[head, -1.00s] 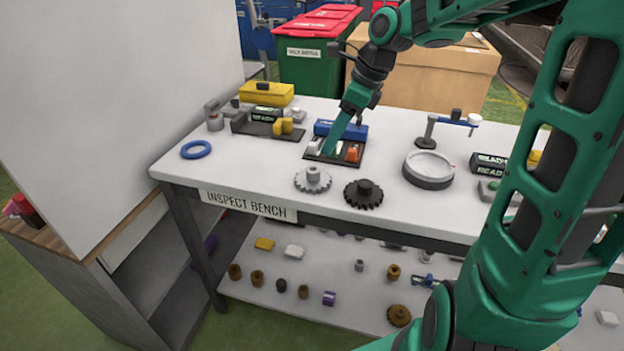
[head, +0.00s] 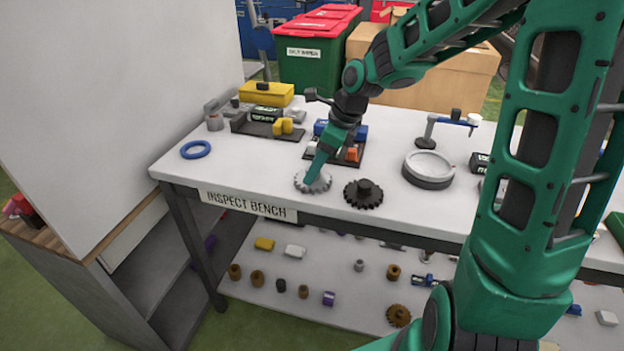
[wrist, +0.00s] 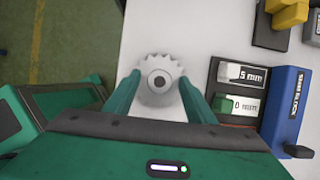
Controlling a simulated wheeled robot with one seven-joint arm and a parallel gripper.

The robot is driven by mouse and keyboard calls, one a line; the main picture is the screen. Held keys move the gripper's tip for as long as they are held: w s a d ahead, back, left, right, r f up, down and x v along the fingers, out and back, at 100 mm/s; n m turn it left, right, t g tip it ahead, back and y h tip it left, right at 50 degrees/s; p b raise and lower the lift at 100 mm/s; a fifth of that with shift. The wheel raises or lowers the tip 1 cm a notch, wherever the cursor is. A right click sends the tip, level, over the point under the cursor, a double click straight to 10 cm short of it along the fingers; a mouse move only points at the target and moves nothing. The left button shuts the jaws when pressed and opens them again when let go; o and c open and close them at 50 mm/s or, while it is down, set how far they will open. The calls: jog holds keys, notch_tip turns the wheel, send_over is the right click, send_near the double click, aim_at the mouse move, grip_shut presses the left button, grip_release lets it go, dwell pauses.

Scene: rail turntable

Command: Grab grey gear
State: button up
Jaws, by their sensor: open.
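The grey gear (head: 303,184) lies flat on the white bench top near its front edge, partly hidden behind my gripper in the head view. In the wrist view the toothed grey gear (wrist: 158,66) shows its hub and dark centre hole. My gripper (head: 312,180) points down at it. In the wrist view the two green fingers of my gripper (wrist: 162,82) are apart, one on each side of the gear's near part. I cannot tell whether they touch it.
A black gear (head: 363,194) lies just right of the grey one. A dark tray with a blue block (wrist: 284,104) and size-marked pieces is close by. A blue ring (head: 196,149) lies at left, a round grey dish (head: 428,170) at right. The bench's front edge (head: 250,204) is near.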

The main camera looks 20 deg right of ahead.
grip_shut()
jog(key=shift+r, duration=0.1)
